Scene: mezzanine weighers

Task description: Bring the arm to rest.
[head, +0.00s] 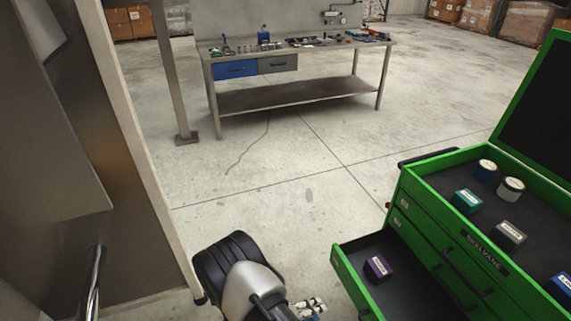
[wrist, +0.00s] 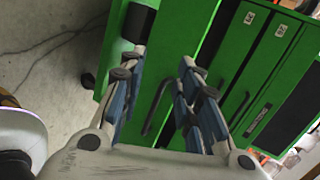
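My arm reaches in from the bottom of the head view, and only part of my gripper (head: 309,305) shows at the bottom edge, left of the green tool cabinet's open drawer (head: 345,262). In the wrist view my gripper (wrist: 158,66) has its two blue-padded fingers spread apart. Nothing is held between them. The green cabinet (wrist: 185,25) lies beyond the fingers, and a black drawer handle (wrist: 158,106) shows between them. I cannot tell how far the fingers are from the handle.
A purple box (head: 378,268) sits in the open drawer. Several jars and boxes stand in the cabinet's top tray (head: 440,172). A metal panel (head: 60,170) stands close on the left. A workbench (head: 300,95) is at the back, with clear floor before it.

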